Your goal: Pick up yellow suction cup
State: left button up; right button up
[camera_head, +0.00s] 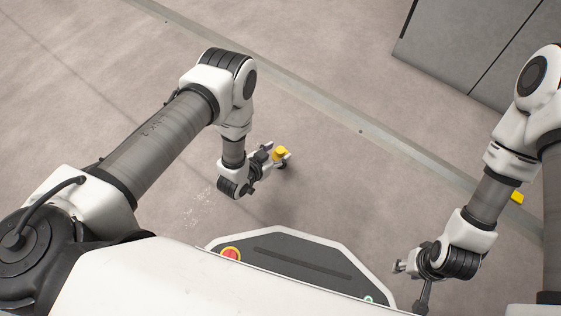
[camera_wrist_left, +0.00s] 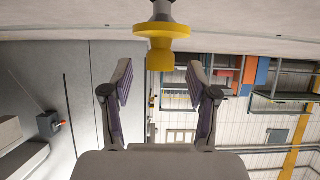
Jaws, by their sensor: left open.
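The yellow suction cup (camera_head: 280,152) shows at the fingertips of my left gripper (camera_head: 276,158) in the head view. In the left wrist view the suction cup (camera_wrist_left: 160,42) is at the top centre, with a wide yellow rim, a narrower yellow end and a dark metal fitting above. My left gripper (camera_wrist_left: 160,82) is open there, its two fingers apart on either side below the cup. The cup lines up with the gap, and I see no finger closed on it. My right gripper (camera_head: 408,275) is at the lower right, away from this cup; its opening is unclear.
Another small yellow piece (camera_head: 517,198) shows beside my right arm. A grey cabinet (camera_head: 470,50) stands at the upper right. A pale strip (camera_head: 330,105) crosses the floor diagonally. The grey floor (camera_head: 330,190) around my left gripper looks clear. Shelving (camera_wrist_left: 285,80) shows in the wrist view background.

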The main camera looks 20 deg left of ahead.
pick_arm(q)
jog(key=shift+w+d+f+b, duration=0.25)
jog(key=shift+w+f+b, duration=0.05)
jog(key=shift+w+f, duration=0.45)
jog(key=shift+w+d, duration=0.1)
jog(key=shift+w, duration=0.15)
jog(key=shift+r, duration=0.1)
grip_shut()
jog(key=shift+r, duration=0.1)
